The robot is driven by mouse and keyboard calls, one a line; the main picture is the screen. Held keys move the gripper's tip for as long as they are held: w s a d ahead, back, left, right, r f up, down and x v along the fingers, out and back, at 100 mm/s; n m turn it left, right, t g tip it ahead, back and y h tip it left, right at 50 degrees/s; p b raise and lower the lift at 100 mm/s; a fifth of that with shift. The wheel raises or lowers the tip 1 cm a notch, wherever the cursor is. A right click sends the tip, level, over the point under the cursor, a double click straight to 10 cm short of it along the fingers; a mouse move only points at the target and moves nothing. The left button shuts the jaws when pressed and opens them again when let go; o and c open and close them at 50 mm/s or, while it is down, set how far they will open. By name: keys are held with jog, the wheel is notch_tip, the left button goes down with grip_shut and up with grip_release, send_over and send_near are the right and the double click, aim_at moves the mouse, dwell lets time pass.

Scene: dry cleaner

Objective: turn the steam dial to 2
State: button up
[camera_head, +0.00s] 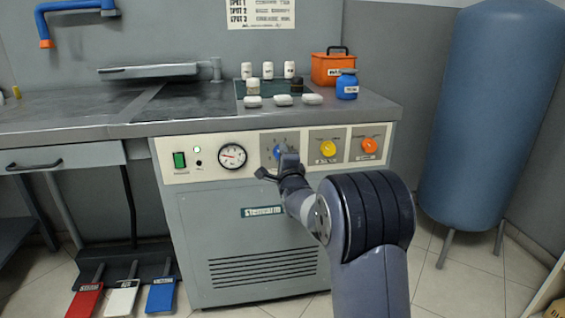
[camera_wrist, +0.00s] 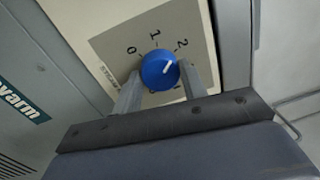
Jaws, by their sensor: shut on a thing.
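My gripper (camera_wrist: 162,84) is shut on the blue dial, with one finger on either side. In the head view the blue dial (camera_head: 277,152) is partly hidden behind my gripper (camera_head: 287,163). The small label by the dial is unreadable.
A yellow dial (camera_head: 328,148) and an orange dial (camera_head: 369,146) sit to the right, a gauge (camera_head: 232,156) and green switch (camera_head: 179,160) to the left. Bottles, pale blocks and an orange box (camera_head: 331,70) stand on top. A blue tank (camera_head: 490,110) stands at right.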

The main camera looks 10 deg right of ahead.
jog(key=shift+m+b, duration=0.55)
jog(key=shift+m, duration=0.85)
jog(key=o, duration=1)
jog(key=shift+s, duration=0.1)
jog(key=s, duration=0.3)
jog(key=s+p, duration=0.1)
jog(key=s, duration=0.3)
jog(key=s+f, duration=0.1)
jog(key=s, duration=0.2)
jog(key=shift+s+p, duration=0.3)
jog(key=shift+w, duration=0.1)
